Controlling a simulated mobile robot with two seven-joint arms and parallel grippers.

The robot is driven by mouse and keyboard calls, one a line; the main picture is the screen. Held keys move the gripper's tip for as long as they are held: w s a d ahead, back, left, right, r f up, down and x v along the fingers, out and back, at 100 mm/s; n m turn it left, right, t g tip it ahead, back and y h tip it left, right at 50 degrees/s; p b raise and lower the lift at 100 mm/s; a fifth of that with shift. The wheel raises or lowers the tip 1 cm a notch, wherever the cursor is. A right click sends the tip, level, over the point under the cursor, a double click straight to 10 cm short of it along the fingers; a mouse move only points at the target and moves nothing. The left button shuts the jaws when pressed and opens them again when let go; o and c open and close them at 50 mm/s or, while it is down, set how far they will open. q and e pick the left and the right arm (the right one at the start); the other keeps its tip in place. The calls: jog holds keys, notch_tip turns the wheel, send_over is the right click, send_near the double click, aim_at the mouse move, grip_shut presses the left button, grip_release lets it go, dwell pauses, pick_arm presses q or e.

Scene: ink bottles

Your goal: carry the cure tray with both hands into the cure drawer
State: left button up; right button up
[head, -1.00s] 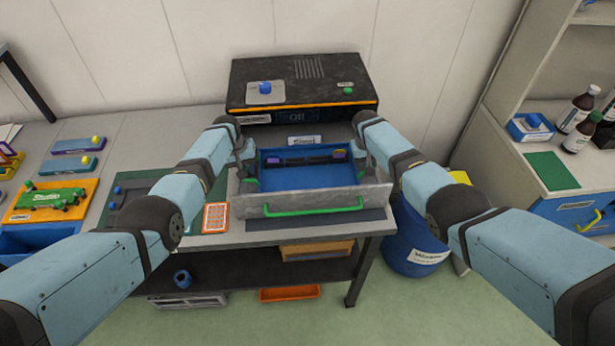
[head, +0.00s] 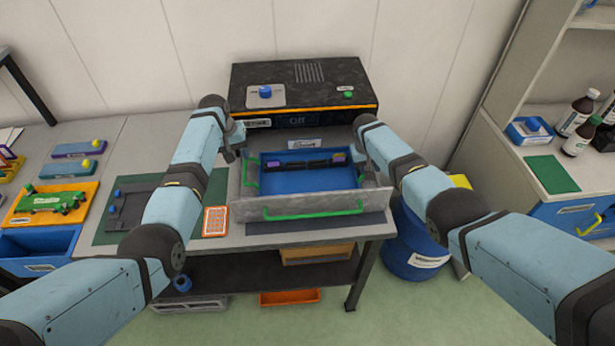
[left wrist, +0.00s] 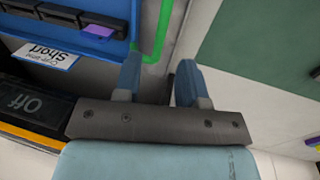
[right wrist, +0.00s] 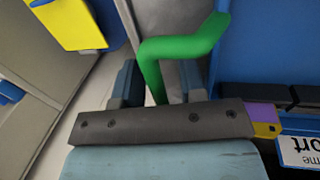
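The blue cure tray (head: 310,180) sits inside the open, grey-fronted cure drawer (head: 320,203). It holds dark pieces with purple ends. Its left green handle (head: 250,178) is clear of my left gripper (head: 238,150), which is open and empty just above and behind it. In the left wrist view that handle (left wrist: 162,32) shows beyond the parted fingers (left wrist: 158,85). My right gripper (head: 368,168) is at the tray's right side. In the right wrist view its fingers (right wrist: 158,85) are apart, with the right green handle (right wrist: 180,45) running down between them.
The black cure unit (head: 300,85), its display reading "Off", stands behind the drawer. An orange-and-white card (head: 215,221) and a dark fixture (head: 130,208) lie left. A blue barrel (head: 415,250) stands right of the bench. The drawer front has a green pull (head: 313,211).

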pick_arm(q)
jog(key=r, duration=0.3)
jog(key=shift+a+r, duration=0.4)
pick_arm(e)
notch_tip(320, 180, up, 12)
jog(key=a, duration=0.2)
jog(key=shift+a, duration=0.15)
jog(key=shift+s+f, duration=0.1)
